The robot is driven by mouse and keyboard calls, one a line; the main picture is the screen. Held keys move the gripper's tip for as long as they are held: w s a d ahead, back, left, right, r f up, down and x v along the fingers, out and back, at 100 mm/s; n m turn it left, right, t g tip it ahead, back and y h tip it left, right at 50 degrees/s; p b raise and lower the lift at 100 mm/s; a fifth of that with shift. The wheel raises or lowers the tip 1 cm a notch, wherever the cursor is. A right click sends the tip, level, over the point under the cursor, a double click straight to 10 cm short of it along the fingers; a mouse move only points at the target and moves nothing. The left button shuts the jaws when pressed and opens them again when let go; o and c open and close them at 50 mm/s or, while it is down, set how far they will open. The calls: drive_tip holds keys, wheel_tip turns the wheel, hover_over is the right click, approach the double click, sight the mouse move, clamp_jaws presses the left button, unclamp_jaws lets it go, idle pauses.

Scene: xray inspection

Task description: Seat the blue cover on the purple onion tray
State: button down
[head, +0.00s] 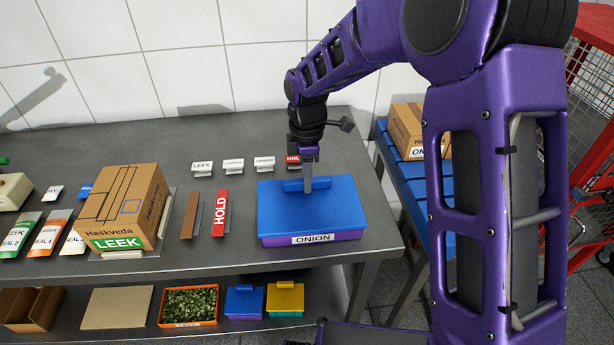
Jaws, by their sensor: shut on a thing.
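The blue cover (335,213) lies flat over the purple onion tray (351,235) at the right end of the grey table. It looks level and covers the tray's top, with a strip of purple wall showing below its front edge. The tray bears a white ONION label (313,239) on its front. My gripper (308,186) points down at the back half of the cover and is shut on the cover's raised blue handle. The cover's far edge is partly hidden by the gripper. I cannot tell whether the cover is fully seated all round.
A cardboard LEEK box (126,207) stands on the left, with a red HOLD block (220,213) and a brown bar (190,215) between. Small label stands line the back. A blue slatted table (397,180) with a box is right. A lower shelf holds trays.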

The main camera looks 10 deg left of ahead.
drive_tip(key=shift+f, duration=0.15)
drive_tip(key=c, duration=0.7)
unclamp_jaws()
wheel_tip(320, 180, up, 18)
drive_tip(key=shift+f+p, duration=0.25)
drive_tip(key=shift+p, duration=0.7)
